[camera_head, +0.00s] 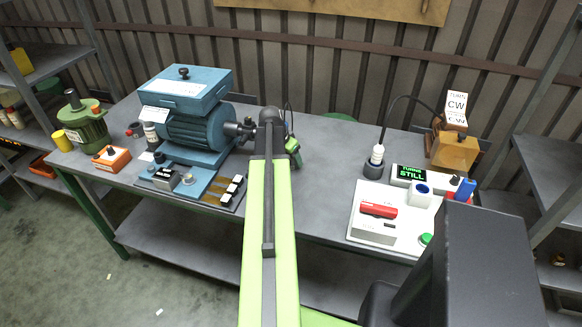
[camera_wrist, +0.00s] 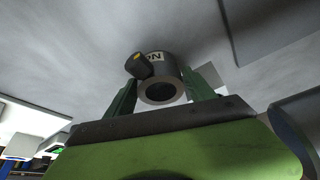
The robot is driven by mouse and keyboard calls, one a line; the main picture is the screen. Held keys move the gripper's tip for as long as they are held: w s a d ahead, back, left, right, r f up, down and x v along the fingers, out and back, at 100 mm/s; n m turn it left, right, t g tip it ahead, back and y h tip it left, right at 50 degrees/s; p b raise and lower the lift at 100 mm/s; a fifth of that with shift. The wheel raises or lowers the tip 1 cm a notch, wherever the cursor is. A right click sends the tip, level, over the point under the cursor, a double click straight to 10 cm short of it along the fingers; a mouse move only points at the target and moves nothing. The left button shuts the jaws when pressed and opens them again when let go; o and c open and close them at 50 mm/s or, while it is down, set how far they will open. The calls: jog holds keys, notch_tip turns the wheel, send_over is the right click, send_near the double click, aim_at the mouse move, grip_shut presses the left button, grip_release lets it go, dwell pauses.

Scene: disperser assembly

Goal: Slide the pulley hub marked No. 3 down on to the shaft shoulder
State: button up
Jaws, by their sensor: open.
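In the wrist view a grey hollow cylinder (camera_wrist: 160,92), its round bore facing me, sits between the two green fingers of my gripper (camera_wrist: 160,79). It bears a pale label with dark letters; no number is readable, so I cannot tell whether it is No. 3. The fingers are open on either side of it. In the head view my gripper (camera_head: 295,158) is a small green shape beyond the end of my arm, low over the table; the cylinder is hidden there. A blue motor (camera_head: 190,128) stands left of it, its dark shaft end (camera_head: 238,129) pointing right. I cannot make out a shoulder.
A dark knob with a yellow mark (camera_wrist: 139,66) is beside the cylinder. A green motor (camera_head: 84,128) stands at the table's left. At right are a white panel (camera_head: 360,222), a "STILL" display (camera_head: 411,174) and an orange device (camera_head: 453,150). Table space right of my gripper is clear.

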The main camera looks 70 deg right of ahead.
jog(key=shift+f, duration=0.1)
jog(key=shift+c, duration=0.4)
grip_shut()
jog(key=shift+d+r+p, duration=0.1)
jog(key=shift+r+p, duration=0.4)
jog(key=shift+p, duration=0.3)
notch_tip(320, 180, up, 4)
jog(key=p, duration=0.3)
jog(key=shift+f, duration=0.25)
jog(key=s+a+r+p, duration=0.1)
jog(key=a+r+p, duration=0.5)
jog(key=a, duration=0.5)
jog(key=shift+a+r+p, duration=0.15)
jog(key=shift+r+p, duration=0.05)
jog(key=shift+p, duration=0.25)
